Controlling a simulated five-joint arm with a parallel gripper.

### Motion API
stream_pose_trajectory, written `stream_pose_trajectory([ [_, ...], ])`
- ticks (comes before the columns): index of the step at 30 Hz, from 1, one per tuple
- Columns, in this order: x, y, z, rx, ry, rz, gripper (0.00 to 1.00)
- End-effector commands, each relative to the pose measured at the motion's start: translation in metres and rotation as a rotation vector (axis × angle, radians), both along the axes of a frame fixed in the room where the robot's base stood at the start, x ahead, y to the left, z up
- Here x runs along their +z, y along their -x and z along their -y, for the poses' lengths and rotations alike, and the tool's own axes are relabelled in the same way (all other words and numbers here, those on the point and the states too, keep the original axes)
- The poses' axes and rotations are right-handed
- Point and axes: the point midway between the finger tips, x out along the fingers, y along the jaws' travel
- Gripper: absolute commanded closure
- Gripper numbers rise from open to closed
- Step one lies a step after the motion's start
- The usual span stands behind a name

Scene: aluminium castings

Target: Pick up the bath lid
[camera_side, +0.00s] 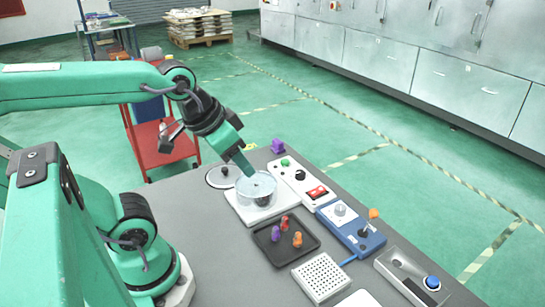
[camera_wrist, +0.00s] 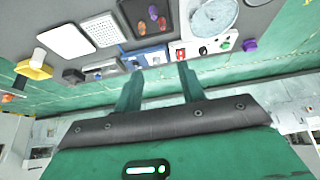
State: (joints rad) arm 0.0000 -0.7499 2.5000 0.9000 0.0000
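The bath lid (camera_side: 223,180) appears to be the round, pale disc with a dark knob (camera_side: 224,170), lying flat on the grey table behind and left of the bath. The clear round bath (camera_side: 262,200) stands on a white base and also shows at the top of the wrist view (camera_wrist: 205,18). My gripper (camera_side: 249,172) points down at the bath, with its tip at or over the bath's rim in the side view; I cannot tell if it touches. In the wrist view my gripper (camera_wrist: 159,68) has its two fingers apart with nothing between them. I do not make out the lid there.
Right of the bath are a white panel with a red switch (camera_side: 317,192), a blue box with a lever (camera_side: 352,235) and a grey device (camera_side: 412,277). A dark tray (camera_side: 268,247) with small figures and a white perforated block (camera_side: 321,277) stand in front. A purple cube (camera_side: 278,146) is behind.

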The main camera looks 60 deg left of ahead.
Motion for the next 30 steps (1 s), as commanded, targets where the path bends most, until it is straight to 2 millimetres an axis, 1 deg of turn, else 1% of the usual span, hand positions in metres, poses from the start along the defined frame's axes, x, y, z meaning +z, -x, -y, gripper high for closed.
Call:
stream_pose_trajectory([
  [6, 0.0, 0.0, 0.0, 0.0, 0.0, 0.0, 0.6],
  [7, 0.0, 0.0, 0.0, 0.0, 0.0, 0.0, 0.58],
  [9, 0.0, 0.0, 0.0, 0.0, 0.0, 0.0, 0.44],
  [11, 0.0, 0.0, 0.0, 0.0, 0.0, 0.0, 0.32],
  [12, 0.0, 0.0, 0.0, 0.0, 0.0, 0.0, 0.25],
  [14, 0.0, 0.0, 0.0, 0.0, 0.0, 0.0, 0.13],
  [15, 0.0, 0.0, 0.0, 0.0, 0.0, 0.0, 0.05],
  [16, 0.0, 0.0, 0.0, 0.0, 0.0, 0.0, 0.0],
  [25, 0.0002, -0.0009, -0.0008, 0.003, -0.001, -0.002, 0.0],
  [30, 0.0001, -0.008, -0.007, 0.018, -0.006, -0.02, 0.0],
])
